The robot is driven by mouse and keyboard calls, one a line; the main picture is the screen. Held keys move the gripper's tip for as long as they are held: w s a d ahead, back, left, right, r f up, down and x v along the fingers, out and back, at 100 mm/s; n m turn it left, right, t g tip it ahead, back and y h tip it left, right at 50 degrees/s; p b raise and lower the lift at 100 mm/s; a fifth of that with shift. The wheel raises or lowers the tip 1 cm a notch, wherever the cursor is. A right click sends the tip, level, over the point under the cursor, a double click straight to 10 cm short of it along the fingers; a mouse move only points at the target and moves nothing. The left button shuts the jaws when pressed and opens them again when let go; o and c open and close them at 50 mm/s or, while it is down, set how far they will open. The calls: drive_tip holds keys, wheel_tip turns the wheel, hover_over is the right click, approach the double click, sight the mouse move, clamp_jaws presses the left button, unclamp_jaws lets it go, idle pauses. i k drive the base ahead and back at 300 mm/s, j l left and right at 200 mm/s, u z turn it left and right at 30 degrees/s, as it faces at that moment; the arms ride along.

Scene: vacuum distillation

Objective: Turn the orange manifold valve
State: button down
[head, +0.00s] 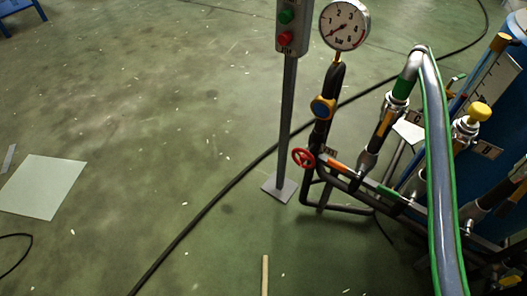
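A pipe manifold stands right of centre in the head view. A round knob with an orange-yellow rim and blue face (322,108) sits on its dark upright pipe. A red handwheel (303,157) is lower, at the left end of the lower pipe. An orange section (338,166) shows on that pipe beside the wheel. I cannot tell for certain which of these is the orange manifold valve. My gripper is not in view.
A pressure gauge (345,26) tops the upright pipe. A post with a green and red button box (292,25) stands just left. A green-edged hose (440,170) arcs in front at right, near a yellow knob (480,111). A black cable crosses the floor; the left floor is mostly open.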

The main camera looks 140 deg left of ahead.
sight(340, 167)
drive_tip(key=u, duration=3.7)
drive_tip(key=i+j+u, duration=0.1)
drive_tip(key=j, duration=0.25)
drive_tip(key=i+j+u, duration=0.1)
drive_tip(key=j, duration=0.25)
